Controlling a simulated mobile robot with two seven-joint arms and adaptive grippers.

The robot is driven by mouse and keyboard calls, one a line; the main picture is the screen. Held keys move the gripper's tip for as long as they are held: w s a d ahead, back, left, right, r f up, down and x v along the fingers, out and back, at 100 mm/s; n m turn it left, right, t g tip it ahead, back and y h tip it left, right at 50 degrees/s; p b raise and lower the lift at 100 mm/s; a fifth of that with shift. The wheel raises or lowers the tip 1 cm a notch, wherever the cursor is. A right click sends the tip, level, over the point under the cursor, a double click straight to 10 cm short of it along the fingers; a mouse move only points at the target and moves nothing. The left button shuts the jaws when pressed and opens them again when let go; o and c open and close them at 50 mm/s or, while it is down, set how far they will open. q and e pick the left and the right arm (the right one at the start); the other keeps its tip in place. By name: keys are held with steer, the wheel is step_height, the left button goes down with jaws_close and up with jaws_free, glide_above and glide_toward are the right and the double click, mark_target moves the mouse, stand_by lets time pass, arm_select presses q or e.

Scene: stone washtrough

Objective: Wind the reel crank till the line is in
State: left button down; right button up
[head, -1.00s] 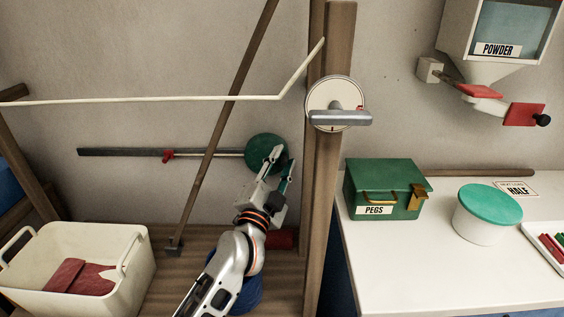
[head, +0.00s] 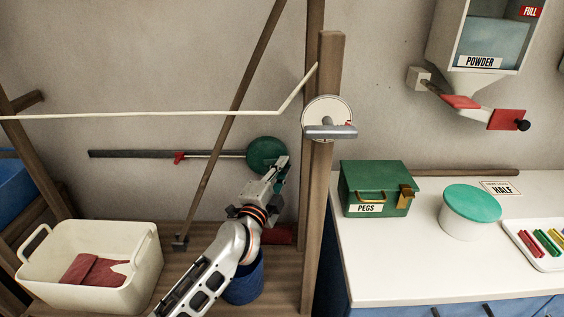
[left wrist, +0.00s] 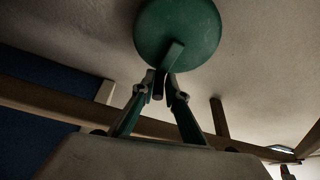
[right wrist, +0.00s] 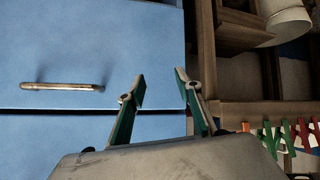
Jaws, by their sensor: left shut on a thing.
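The green reel (head: 265,151) is a round disc on the wall at the right end of a grey rail (head: 120,154). A red marker (head: 179,158) sits midway on the rail, and a thin pale line runs from it to the reel. In the left wrist view the reel (left wrist: 178,25) carries a short green crank arm (left wrist: 173,57) with a dark knob (left wrist: 158,85). My left gripper (head: 281,166) is at the reel's lower right; in the left wrist view its fingers (left wrist: 159,82) are shut on the knob. My right gripper (right wrist: 159,82) is open and empty before a blue cupboard front.
A wooden post (head: 320,200) with a white dial (head: 325,108) stands right of my left gripper. A leaning pole (head: 215,140) crosses before the rail. A white basket (head: 148,270) and blue bucket (head: 245,285) are below. A white counter (head: 390,270) lies right.

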arm_select(q)
steer(key=shift+r+m+p, duration=0.15)
steer(key=shift+m+p, duration=0.15)
steer(key=shift+m, duration=0.2)
steer(key=shift+f+m+g+p, duration=0.4)
steer(key=shift+f+m+p, duration=0.1)
steer(key=shift+m+p, duration=0.25)
steer(key=shift+f+m, duration=0.25)
steer(key=shift+f, duration=0.15)
steer(key=c, duration=2.1)
jaws_free()
steer(key=v, duration=1.2)
steer(key=shift+r, duration=0.3)
